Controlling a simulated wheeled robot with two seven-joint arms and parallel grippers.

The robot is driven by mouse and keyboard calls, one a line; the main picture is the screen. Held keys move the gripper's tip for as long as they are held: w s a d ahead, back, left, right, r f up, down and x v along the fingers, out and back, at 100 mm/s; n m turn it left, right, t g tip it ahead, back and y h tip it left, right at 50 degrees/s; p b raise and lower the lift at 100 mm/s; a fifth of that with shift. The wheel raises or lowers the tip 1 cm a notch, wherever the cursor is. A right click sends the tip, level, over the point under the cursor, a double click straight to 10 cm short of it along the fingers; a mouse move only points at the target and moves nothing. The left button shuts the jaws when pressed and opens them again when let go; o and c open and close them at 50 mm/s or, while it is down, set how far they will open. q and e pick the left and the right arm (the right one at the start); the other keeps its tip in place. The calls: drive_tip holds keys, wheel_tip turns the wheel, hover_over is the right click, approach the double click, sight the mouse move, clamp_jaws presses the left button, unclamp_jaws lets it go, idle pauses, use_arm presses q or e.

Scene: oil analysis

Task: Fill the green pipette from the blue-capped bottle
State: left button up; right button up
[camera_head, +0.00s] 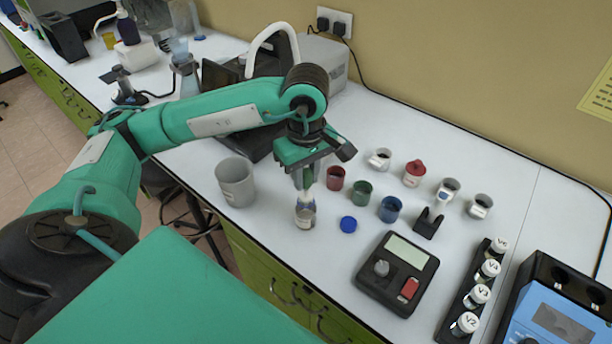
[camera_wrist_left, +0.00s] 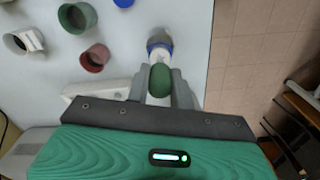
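My left gripper (camera_head: 305,182) is shut on the green pipette, whose green bulb (camera_wrist_left: 160,80) shows between the fingers in the wrist view. The pipette points down at the open bottle (camera_head: 305,217), directly below the gripper near the front edge of the bench. The bottle also shows in the wrist view (camera_wrist_left: 160,42). The pipette's lower end is at the bottle mouth; how deep it sits inside, I cannot tell. The blue cap (camera_head: 348,224) lies off the bottle on the bench, to its right. My right gripper is not in view.
Red (camera_head: 335,178), green (camera_head: 361,190) and blue (camera_head: 389,208) cups stand to the right. A grey beaker (camera_head: 236,182) stands to the left. A black meter (camera_head: 397,273) and a rack of vials (camera_head: 464,300) are at the right front. Several small jars stand behind.

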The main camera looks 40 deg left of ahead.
use_arm(q)
drive_tip(key=shift+r+p, duration=1.8)
drive_tip(key=shift+r, duration=2.45)
